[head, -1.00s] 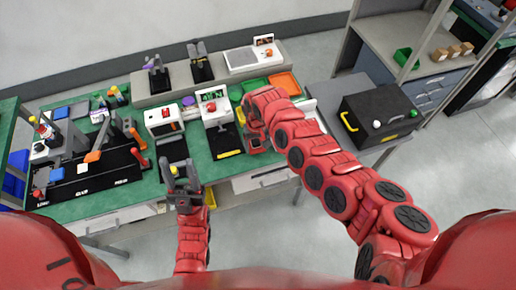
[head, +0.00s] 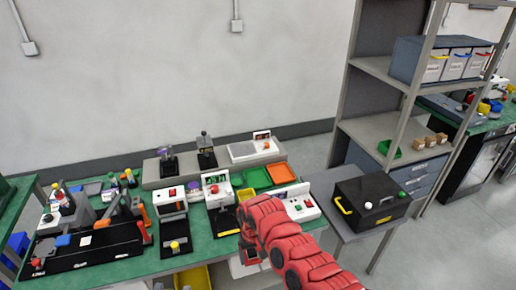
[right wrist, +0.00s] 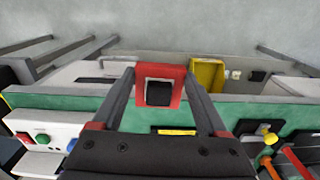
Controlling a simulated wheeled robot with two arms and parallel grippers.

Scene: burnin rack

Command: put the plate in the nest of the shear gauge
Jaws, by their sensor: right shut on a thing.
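In the right wrist view my right gripper (right wrist: 159,76) is shut on a red square piece with a dark centre (right wrist: 158,91), which I take to be the plate. It is held up between the fingertips. In the head view my right gripper (head: 250,252) is over the bench's front edge, with its fingers mostly hidden by my arm. Two white instruments, one with a green display (head: 216,184) and one with a red button (head: 172,194), stand to its left; I cannot tell which is the shear gauge. My left gripper is out of view.
A white box with buttons (head: 297,203) stands right of my right arm, and shows in the wrist view (right wrist: 42,135). Green (head: 257,179) and orange (head: 281,174) trays lie behind. A black case (head: 372,200) is on the side table. A yellow bin (head: 193,276) is below the bench edge.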

